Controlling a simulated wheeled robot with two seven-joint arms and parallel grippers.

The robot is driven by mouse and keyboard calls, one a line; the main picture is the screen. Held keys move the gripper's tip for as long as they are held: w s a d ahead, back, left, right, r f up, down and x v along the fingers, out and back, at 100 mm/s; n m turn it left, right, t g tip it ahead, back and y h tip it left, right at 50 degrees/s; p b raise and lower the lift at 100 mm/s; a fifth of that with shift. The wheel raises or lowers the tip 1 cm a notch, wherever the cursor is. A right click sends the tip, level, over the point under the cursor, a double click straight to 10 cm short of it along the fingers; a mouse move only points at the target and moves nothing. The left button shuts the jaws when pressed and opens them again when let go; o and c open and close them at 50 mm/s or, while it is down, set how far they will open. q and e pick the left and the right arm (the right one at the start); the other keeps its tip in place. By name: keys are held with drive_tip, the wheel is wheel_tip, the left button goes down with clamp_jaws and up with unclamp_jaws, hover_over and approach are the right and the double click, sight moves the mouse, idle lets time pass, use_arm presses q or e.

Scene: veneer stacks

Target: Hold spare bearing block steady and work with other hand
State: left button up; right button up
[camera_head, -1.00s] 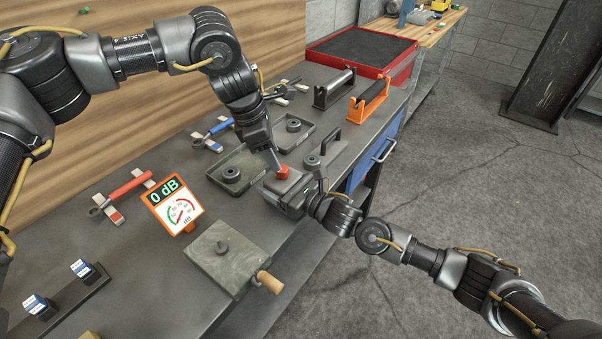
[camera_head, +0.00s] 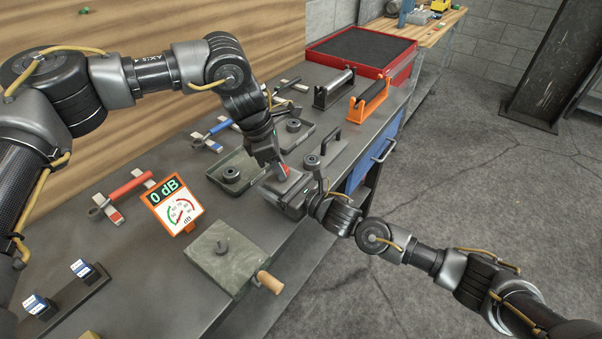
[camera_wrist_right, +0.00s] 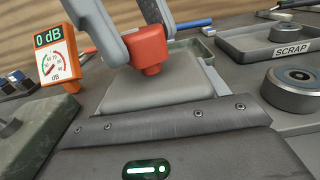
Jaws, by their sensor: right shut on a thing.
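My right gripper (camera_head: 284,197) is over the bench's front edge, shut on a grey block (camera_wrist_right: 155,88), which I take to be the spare bearing block; its grip is partly hidden. A red piece (camera_wrist_right: 147,47) stands on top of the block; it also shows in the head view (camera_head: 284,169). My left gripper (camera_head: 276,160) reaches down from above. In the right wrist view its two grey fingers are apart, one on each side of the red piece. I cannot tell whether they touch it.
Two trays with dark rings (camera_head: 231,174) lie behind the grippers; one reads SCRAP (camera_wrist_right: 291,50). A meter (camera_head: 173,207) reads 0 dB. A flat grey-green plate with a wooden handle (camera_head: 270,283) lies in front. A red-rimmed tray (camera_head: 385,69) stands at the back.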

use_arm(q)
drive_tip(key=shift+m+g, duration=0.3)
drive_tip(key=shift+m, duration=0.6)
drive_tip(key=shift+w, duration=0.1)
drive_tip(key=shift+m+g, duration=0.3)
drive_tip(key=shift+m, duration=0.6)
drive_tip(key=shift+w+m, duration=0.1)
drive_tip(key=shift+m, duration=0.9)
drive_tip(key=shift+g, duration=0.3)
drive_tip(key=shift+w+m, duration=0.1)
drive_tip(key=shift+m, duration=0.8)
